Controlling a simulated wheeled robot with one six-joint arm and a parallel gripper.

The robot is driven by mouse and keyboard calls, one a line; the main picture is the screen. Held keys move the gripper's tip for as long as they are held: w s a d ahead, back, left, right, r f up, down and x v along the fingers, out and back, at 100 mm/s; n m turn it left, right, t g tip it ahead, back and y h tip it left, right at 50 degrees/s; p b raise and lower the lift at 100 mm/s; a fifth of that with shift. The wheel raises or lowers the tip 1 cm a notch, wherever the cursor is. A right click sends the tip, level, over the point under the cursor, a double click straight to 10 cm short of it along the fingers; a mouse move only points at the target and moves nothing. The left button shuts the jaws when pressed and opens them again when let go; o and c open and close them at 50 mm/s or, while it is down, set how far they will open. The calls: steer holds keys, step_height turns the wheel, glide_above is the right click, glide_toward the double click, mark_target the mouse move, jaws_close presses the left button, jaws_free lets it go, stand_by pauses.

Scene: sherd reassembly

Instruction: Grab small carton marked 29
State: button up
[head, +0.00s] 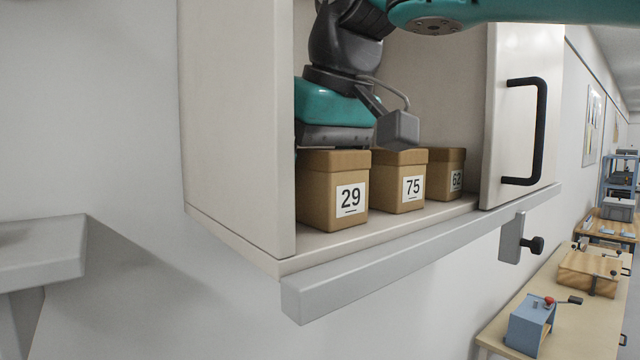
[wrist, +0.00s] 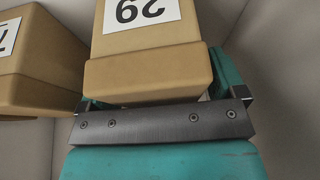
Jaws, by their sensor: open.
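The small carton marked 29 (head: 333,190) is a tan box with a lid and a white label. It stands upright at the left end of the open cabinet's shelf. My gripper (head: 336,134) reaches in from above, with its teal and dark body just over and behind this carton's lid. In the wrist view, carton 29 (wrist: 146,70) appears upside down, between the sides of my open gripper (wrist: 165,98). A teal finger shows to its right; the left one is mostly hidden. I cannot tell whether either finger touches the carton.
Carton 75 (head: 399,183) stands just right of carton 29, with carton 62 (head: 446,176) beyond it. The cabinet's left wall (head: 238,130) is close on the left. A door panel with a black handle (head: 538,132) covers the right part. A grey rail (head: 420,250) runs along the front edge.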

steer(key=shift+f, duration=0.2)
steer(key=c, duration=1.1)
steer(key=shift+c, duration=0.2)
